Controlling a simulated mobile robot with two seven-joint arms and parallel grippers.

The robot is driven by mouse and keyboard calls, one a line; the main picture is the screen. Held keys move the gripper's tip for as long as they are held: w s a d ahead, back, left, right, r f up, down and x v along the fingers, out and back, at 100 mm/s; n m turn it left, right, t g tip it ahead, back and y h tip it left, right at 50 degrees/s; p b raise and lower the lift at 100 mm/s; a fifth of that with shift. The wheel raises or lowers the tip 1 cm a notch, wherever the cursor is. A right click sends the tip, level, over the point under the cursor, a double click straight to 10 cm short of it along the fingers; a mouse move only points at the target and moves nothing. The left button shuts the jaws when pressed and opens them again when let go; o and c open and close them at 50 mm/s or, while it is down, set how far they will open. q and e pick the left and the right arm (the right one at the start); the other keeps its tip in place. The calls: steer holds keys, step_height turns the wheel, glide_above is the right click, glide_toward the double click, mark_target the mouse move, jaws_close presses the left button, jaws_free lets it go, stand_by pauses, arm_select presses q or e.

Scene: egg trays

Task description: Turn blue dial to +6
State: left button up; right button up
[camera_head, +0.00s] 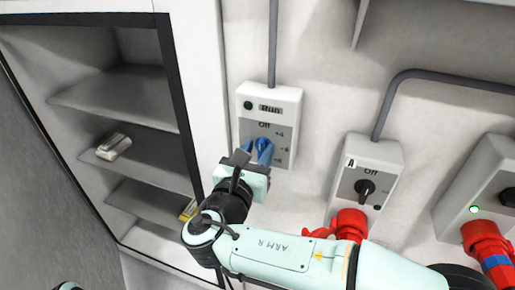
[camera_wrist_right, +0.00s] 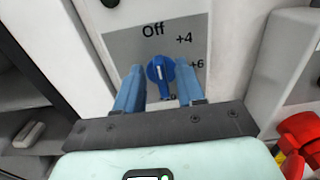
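The blue dial (camera_head: 262,143) is on the grey face of a white wall box (camera_head: 283,94), under a small display. In the right wrist view the dial (camera_wrist_right: 160,70) has a white mark, with "Off" above it and "+4" and "+6" to its right. A lower label is partly hidden. I cannot tell exactly which label the mark points at. My right gripper (camera_head: 256,151) is at the dial. Its blue fingers (camera_wrist_right: 158,80) stand open on either side of the dial, with visible gaps. My left gripper is out of view.
A second box marked "A" (camera_head: 386,152) has a black dial and red plug below, right of my arm. Another box (camera_head: 452,209) with a green light and red plug stands farther right. An open shelf cabinet (camera_head: 174,75) is at left. Grey conduits run up the wall.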

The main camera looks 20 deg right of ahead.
steer(key=shift+w+d, duration=0.15)
steer(key=shift+w, duration=0.1)
jaws_close()
steer(key=shift+f, duration=0.1)
